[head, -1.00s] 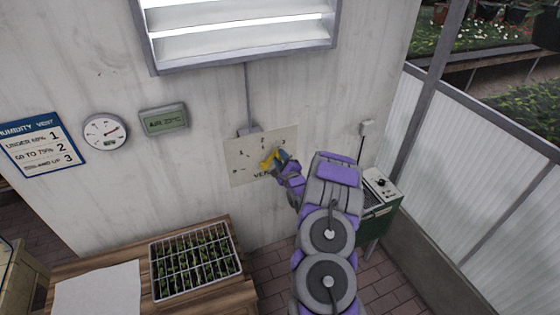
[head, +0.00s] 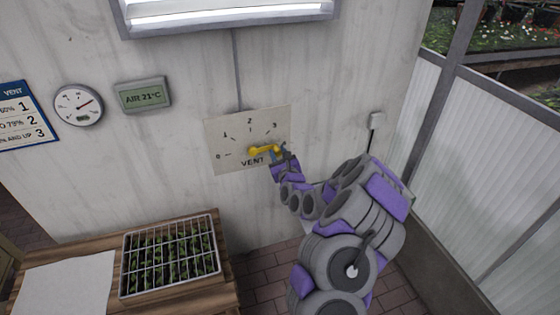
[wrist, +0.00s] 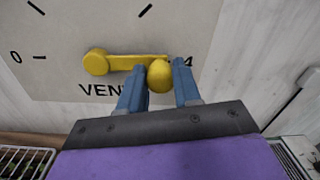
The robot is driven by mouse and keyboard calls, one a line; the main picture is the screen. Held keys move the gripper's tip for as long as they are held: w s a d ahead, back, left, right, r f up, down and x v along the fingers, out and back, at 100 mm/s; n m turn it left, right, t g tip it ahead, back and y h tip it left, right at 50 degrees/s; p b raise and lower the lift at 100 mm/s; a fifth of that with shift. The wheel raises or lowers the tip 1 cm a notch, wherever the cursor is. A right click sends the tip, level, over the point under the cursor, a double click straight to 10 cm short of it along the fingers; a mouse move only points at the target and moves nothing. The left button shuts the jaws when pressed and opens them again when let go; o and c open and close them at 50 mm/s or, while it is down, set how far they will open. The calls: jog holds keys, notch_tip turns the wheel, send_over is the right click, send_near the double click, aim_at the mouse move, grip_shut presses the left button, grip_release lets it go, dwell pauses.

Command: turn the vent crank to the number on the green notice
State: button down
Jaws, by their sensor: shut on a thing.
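The yellow vent crank (head: 262,150) is on a pale dial plate (head: 225,128) lettered VENT. Its marks read 0, 1, 2 and 3 in the head view. In the wrist view the crank arm (wrist: 125,62) points right from its hub, toward a 4 partly hidden by a finger. My gripper (wrist: 160,82) has its blue fingers on both sides of the round yellow knob and is shut on it. It also shows in the head view (head: 281,152).
A round gauge (head: 78,105) and a greenish display (head: 143,95) reading AIR 21°C hang left of the dial. A louvred vent (head: 230,15) is above. A wooden bench (head: 225,262) with a seedling tray (head: 122,270) stands below left. A translucent wall (head: 470,170) is at right.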

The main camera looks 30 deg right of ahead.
jog(key=shift+f+m+b, duration=0.5)
jog(key=shift+b, duration=0.4)
jog(key=shift+s+f, duration=0.1)
jog(key=shift+f, duration=0.15)
jog(key=c, duration=1)
grip_release()
jog(key=shift+o, duration=1.1)
jog(key=shift+d+r, duration=0.1)
